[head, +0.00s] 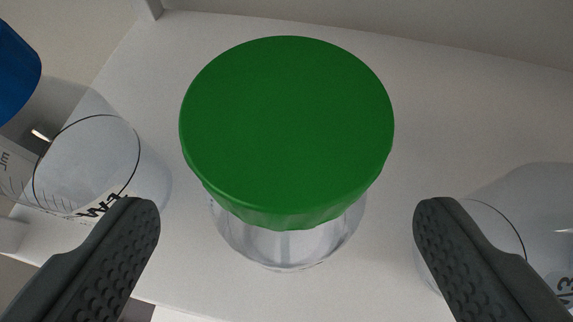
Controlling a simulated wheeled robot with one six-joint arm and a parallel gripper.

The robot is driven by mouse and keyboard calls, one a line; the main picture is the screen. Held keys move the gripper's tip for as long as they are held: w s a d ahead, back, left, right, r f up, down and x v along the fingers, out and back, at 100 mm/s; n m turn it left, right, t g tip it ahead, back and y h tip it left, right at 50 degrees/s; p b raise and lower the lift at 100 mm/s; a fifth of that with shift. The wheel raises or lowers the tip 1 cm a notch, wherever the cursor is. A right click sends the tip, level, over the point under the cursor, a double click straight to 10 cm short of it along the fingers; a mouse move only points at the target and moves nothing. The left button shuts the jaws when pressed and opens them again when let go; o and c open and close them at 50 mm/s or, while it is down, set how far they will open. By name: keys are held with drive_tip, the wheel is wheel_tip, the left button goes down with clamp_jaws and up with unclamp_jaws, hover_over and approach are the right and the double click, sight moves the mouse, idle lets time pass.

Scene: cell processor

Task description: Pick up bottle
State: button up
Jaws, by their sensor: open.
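A clear bottle with a wide green cap (287,130) stands upright on a pale shelf, seen from above in the head view. Its clear body (285,247) shows below the cap; the rest is hidden under the cap. My gripper (288,215) is open, with one dark textured finger on each side of the bottle at the bottom of the picture. Neither finger appears to touch the bottle, and there is a gap on both sides. How far the fingertips are from it in depth, I cannot tell.
A clear graduated bottle (105,160) with a blue cap (14,72) is at the left, close to the left finger. Another clear bottle (535,215) is at the right, partly behind the right finger. The white shelf (450,110) is bare behind the green-capped bottle.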

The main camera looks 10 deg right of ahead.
drive_tip(key=x, duration=0.4)
drive_tip(key=shift+w+f, duration=0.25)
drive_tip(key=shift+w, duration=0.05)
drive_tip(key=c, duration=1.1)
drive_tip(key=shift+r, duration=0.6)
drive_tip(key=shift+s+r, duration=0.2)
drive_tip(key=s+a, duration=0.1)
drive_tip(key=s, duration=0.4)
drive_tip(key=s+a, duration=0.1)
drive_tip(key=s, duration=0.5)
drive_tip(key=s+a, duration=0.1)
drive_tip(key=s, duration=0.5)
drive_tip(key=shift+s+a, duration=0.2)
drive_tip(key=shift+a, duration=0.05)
